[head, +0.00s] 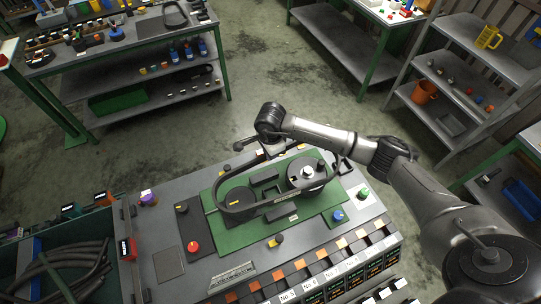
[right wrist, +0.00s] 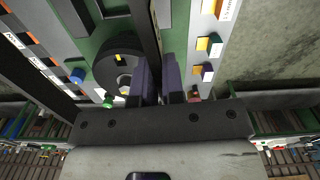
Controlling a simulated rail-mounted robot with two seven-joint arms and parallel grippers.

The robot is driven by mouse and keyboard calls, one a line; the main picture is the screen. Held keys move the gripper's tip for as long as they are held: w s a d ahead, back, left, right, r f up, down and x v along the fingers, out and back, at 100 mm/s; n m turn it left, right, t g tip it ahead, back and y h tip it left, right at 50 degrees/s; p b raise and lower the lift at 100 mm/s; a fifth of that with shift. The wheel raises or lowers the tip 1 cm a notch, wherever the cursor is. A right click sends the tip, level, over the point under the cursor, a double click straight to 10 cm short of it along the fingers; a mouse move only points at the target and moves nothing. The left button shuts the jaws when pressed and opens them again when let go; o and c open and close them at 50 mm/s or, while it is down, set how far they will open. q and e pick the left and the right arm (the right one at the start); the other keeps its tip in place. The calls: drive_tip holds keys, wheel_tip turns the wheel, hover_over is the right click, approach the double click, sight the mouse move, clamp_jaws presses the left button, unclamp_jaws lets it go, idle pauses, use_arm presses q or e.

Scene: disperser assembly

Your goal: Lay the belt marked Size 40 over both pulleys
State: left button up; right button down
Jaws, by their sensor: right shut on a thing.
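A black belt (head: 226,212) forms a long loop above the green plate (head: 218,230). At the left it hangs around the dark left pulley (head: 238,197), and its other end reaches the right pulley (head: 305,172), which has a light hub. I cannot tell whether the belt sits in either groove, and its size marking is not readable. My right gripper (head: 275,149) is at the back of the loop. In the right wrist view its fingers (right wrist: 158,78) are shut on the belt, beside a pulley (right wrist: 121,68) with a yellow mark. My left gripper is out of view.
A red button (head: 193,246) and a blue knob (head: 338,215) flank the plate. A bin of black hoses (head: 75,270) stands at the front left. Rows of coloured blocks line the bench's front edge. Shelves and other benches stand behind, across open floor.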

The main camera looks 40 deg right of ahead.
sight(271, 173)
drive_tip(key=shift+d, duration=0.1)
idle(0.3)
drive_tip(key=shift+f+b, duration=0.25)
drive_tip(key=shift+b, duration=0.2)
wheel_tip(271, 173, down, 4)
drive_tip(key=b, duration=0.3)
drive_tip(key=shift+r, duration=0.1)
drive_tip(key=shift+f+b, duration=2.6)
drive_tip(key=shift+f, duration=0.55)
